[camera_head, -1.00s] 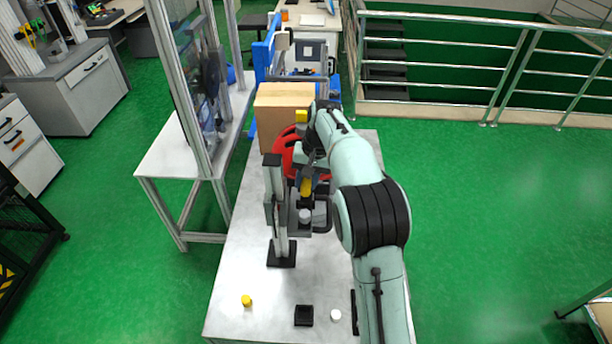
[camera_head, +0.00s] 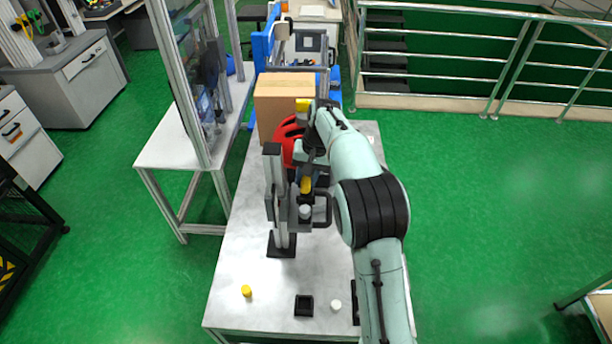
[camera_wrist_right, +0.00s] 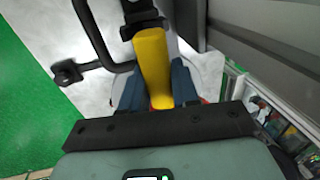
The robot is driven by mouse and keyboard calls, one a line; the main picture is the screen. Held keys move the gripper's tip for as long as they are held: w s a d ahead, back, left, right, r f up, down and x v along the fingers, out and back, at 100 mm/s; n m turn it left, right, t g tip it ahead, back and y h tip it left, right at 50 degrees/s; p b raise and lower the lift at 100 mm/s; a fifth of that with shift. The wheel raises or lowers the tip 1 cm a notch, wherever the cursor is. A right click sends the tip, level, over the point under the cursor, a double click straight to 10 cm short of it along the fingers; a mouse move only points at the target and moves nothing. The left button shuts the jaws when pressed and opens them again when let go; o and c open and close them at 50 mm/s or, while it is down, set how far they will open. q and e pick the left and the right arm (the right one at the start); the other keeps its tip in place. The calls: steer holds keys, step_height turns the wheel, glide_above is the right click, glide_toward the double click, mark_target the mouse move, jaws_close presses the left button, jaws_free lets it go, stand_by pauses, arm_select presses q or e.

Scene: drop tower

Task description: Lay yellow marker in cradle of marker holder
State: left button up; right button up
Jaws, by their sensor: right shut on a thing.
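My right gripper (camera_head: 307,172) is shut on the yellow marker (camera_head: 306,186), beside the upright metal post of the tower. In the right wrist view the yellow marker (camera_wrist_right: 153,62) lies between the two blue fingers (camera_wrist_right: 157,88), with a black piece (camera_wrist_right: 142,24) at its far end. I cannot tell whether this black piece is the cradle of the marker holder or whether the marker rests in it. A white round piece (camera_head: 305,211) shows just below the marker in the head view. My left gripper is not in view.
The tower post (camera_head: 283,220) stands on a black foot (camera_head: 281,246) on the grey table (camera_head: 240,262). A black loop handle (camera_head: 324,209) juts out beside it. A small yellow piece (camera_head: 247,291), black square tray (camera_head: 304,306) and white piece (camera_head: 336,305) lie in front.

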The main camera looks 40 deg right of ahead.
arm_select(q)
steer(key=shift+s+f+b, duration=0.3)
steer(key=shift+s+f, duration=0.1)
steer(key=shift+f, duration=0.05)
arm_select(e)
steer(key=shift+s+d+f, duration=0.1)
steer(key=shift+d+f, duration=0.05)
steer(key=shift+f, duration=1.05)
steer(key=o, duration=1)
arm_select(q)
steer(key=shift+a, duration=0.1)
arm_select(e)
steer(key=shift+o, duration=0.2)
steer(key=shift+d, duration=0.15)
steer(key=c, duration=0.3)
steer(key=shift+c, duration=0.3)
steer(key=shift+o, duration=0.2)
steer(key=shift+r, duration=0.1)
